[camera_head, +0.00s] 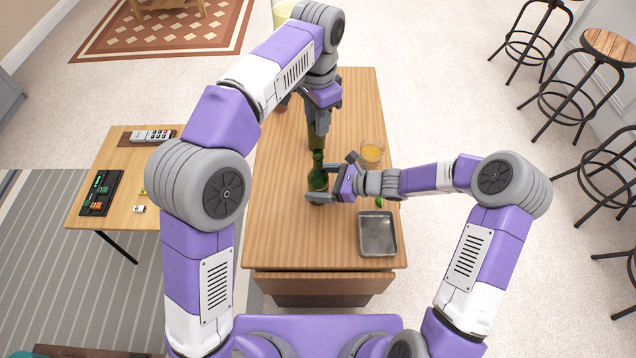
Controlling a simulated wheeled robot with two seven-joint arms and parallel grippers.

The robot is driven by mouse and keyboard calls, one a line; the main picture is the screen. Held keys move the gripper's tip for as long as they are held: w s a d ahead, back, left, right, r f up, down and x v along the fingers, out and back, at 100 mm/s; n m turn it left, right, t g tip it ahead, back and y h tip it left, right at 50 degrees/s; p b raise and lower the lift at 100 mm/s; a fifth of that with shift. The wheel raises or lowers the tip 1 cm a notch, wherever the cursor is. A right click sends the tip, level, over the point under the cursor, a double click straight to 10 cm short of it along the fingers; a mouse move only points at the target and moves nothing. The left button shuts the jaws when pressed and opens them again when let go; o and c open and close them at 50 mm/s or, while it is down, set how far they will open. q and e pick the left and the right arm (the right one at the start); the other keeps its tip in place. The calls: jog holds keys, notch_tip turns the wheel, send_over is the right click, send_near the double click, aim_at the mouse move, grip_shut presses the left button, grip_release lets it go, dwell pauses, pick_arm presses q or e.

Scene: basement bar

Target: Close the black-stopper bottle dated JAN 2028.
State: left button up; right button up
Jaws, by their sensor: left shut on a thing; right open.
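A dark green bottle (317,179) stands upright near the middle of the wooden bar table. My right gripper (325,184) is open, its two fingers on either side of the bottle's body; I cannot tell whether they touch it. My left gripper (318,122) is just beyond and above the bottle's neck, pointing down. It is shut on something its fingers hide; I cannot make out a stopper. An olive-green shape (316,142) shows below its fingertips, partly covered. No date on the bottle can be read from here.
A grey metal tray (377,250) lies at the front right. A small green piece (379,202) lies behind it. A side table (120,206) stands left. The table's front left is clear.

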jog(key=shift+w+a+f, duration=0.1)
jog(key=shift+a+f, duration=0.05)
jog(key=shift+a, duration=0.25)
jog(key=c, duration=1.5)
pick_arm(q)
send_over(317, 153)
jog(key=shift+f, duration=2.5)
jog(key=shift+f, duration=0.9)
jog(key=shift+f, duration=0.6)
jog(key=o, duration=1.1)
jog(key=shift+c, duration=0.2)
